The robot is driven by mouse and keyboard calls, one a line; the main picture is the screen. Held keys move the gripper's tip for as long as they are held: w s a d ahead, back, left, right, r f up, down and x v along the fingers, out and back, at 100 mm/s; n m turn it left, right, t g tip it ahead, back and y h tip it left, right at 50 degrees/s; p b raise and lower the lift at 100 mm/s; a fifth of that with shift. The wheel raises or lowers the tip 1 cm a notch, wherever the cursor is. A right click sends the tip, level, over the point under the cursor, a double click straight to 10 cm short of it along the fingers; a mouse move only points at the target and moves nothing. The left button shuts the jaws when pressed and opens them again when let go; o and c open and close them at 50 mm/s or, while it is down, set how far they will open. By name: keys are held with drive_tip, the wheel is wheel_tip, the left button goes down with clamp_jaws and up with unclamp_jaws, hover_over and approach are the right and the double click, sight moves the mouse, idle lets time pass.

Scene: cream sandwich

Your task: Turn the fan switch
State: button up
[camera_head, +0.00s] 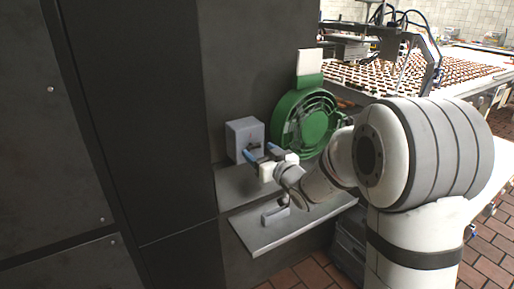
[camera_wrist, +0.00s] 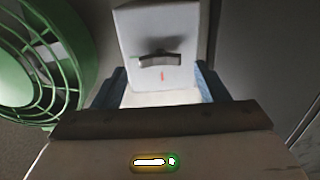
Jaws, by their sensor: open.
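The fan switch is a grey box (camera_head: 238,140) on the upper shelf against the dark wall. In the wrist view the box (camera_wrist: 140,25) is straight ahead, with a dark, roughly horizontal knob (camera_wrist: 160,59) on its face and a small red mark below it. My gripper (camera_head: 262,153) is open in front of the box. In the wrist view its blue fingers (camera_wrist: 160,84) stand apart, left and right of the box's lower part, with nothing gripped. I cannot tell whether they touch it. The green fan (camera_head: 312,122) stands right of the box, and at left in the wrist view (camera_wrist: 40,65).
The upper grey shelf (camera_head: 232,188) lies under the box. A lower shelf (camera_head: 262,238) carries a small grey handle-like part (camera_head: 275,213). A conveyor table (camera_head: 470,88) with many small dark sandwiches is at the back right. Dark cabinet panels (camera_head: 150,110) stand at left.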

sight(253, 147)
drive_tip(key=shift+x, duration=1.3)
drive_tip(key=c, duration=0.9)
drive_tip(key=shift+d, duration=0.1)
drive_tip(key=shift+c, duration=0.4)
